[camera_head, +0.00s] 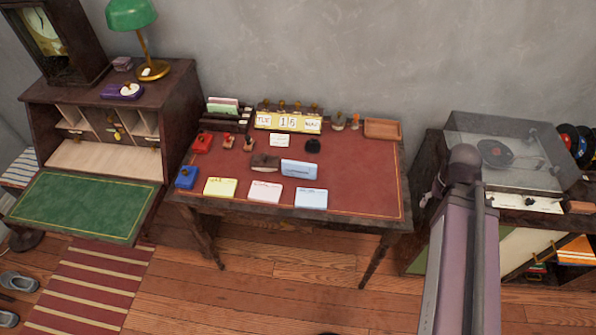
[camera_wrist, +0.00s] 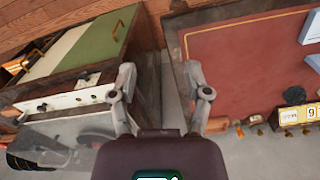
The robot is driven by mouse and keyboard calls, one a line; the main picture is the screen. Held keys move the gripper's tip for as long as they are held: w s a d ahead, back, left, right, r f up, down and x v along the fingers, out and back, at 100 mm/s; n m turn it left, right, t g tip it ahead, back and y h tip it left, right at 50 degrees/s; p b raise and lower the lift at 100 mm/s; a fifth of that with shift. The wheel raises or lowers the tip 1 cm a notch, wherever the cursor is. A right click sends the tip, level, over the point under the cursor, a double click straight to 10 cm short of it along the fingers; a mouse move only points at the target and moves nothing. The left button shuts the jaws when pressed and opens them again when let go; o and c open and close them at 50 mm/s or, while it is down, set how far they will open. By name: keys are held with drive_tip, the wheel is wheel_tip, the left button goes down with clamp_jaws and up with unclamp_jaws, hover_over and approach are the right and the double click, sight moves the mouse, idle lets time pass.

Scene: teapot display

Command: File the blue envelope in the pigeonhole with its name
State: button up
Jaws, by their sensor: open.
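A pale blue envelope (camera_head: 311,198) lies flat near the front edge of the red-topped desk (camera_head: 365,185), right of a pink one (camera_head: 265,191) and a yellow one (camera_head: 220,187). A second blue piece (camera_head: 299,169) sits just behind it, seemingly propped up; I cannot tell which one is the task's envelope. Blue pieces also show cut off at the right edge of the wrist view (camera_wrist: 311,27). The pigeonholes (camera_head: 108,123) are in the bureau at left; their names are unreadable. My gripper (camera_wrist: 162,85) is open and empty, over the gap between desk and record-player cabinet.
The bureau has a green lamp (camera_head: 134,18) on top and a lowered green flap (camera_head: 85,207). A calendar (camera_head: 288,123), a wooden tray (camera_head: 383,129), stamps and an ink pad (camera_head: 186,177) stand on the desk. The record player (camera_head: 500,152) is at right. The desk's right front is clear.

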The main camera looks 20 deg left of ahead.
drive_tip(key=w+a+n, duration=0.5)
drive_tip(key=w+a, duration=0.1)
drive_tip(key=a, duration=0.3)
drive_tip(key=r+n+p, duration=0.2)
drive_tip(key=n, duration=1.3)
hover_over(299, 163)
drive_tip(key=shift+s+d, duration=0.1)
drive_tip(key=shift+s, duration=0.1)
drive_tip(key=shift+f, duration=0.15)
wheel_tip(299, 163, down, 8)
drive_tip(key=b, duration=0.8)
drive_tip(key=shift+f+b, duration=0.2)
drive_tip(key=shift+b, duration=0.2)
drive_tip(key=shift+f, duration=0.15)
drive_tip(key=f+b, duration=0.5)
drive_tip(key=shift+w, duration=0.2)
